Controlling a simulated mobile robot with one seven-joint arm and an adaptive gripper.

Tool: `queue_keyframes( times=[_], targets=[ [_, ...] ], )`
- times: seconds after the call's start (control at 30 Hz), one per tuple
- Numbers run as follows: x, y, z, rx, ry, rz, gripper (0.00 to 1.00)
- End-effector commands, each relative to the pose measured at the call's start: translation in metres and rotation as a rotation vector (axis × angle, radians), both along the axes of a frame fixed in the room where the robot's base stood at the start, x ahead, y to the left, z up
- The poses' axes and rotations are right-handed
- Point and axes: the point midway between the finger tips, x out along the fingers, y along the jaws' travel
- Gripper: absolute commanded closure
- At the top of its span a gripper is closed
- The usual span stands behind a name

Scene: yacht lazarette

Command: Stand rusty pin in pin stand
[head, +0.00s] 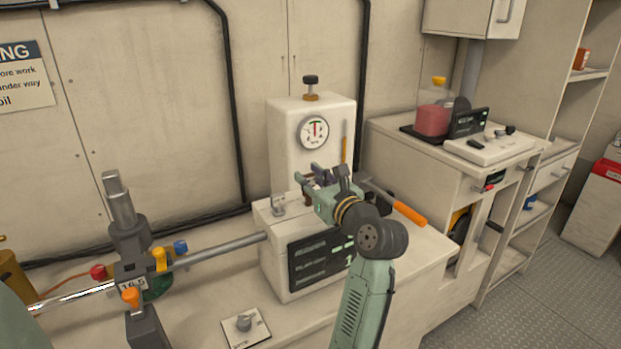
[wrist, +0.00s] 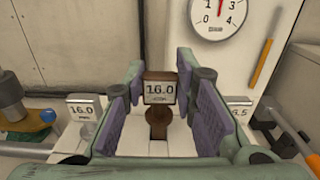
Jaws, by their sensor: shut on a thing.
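The rusty pin (wrist: 158,117) is brown, with a head plate marked 16.0, and shows in the middle of the wrist view. My gripper (wrist: 161,78) has its purple-padded fingers on either side of the head and is shut on it. In the head view my gripper (head: 321,180) is over the top of a white box (head: 275,260), which appears to be the pin stand. A metal pin tagged 16.0 (wrist: 83,107) stands left of the rusty pin; another tag ending in .5 (wrist: 239,104) is partly hidden at right. I cannot tell whether the rusty pin's lower end is seated.
A white gauge unit (head: 288,140) rises close behind the box. An orange-handled tool (head: 408,213) lies right of my gripper. A clamp on a metal rod (head: 215,250) stands at left. A knob plate (head: 246,326) lies on the bench in front.

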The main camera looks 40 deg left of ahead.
Motion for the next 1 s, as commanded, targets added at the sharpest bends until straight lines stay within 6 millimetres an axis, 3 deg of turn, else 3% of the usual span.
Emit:
queue_keyframes(
  times=[1.0],
  targets=[
    [0.000,0.000,-0.021,0.001,0.000,0.000,1.00]
  ],
)
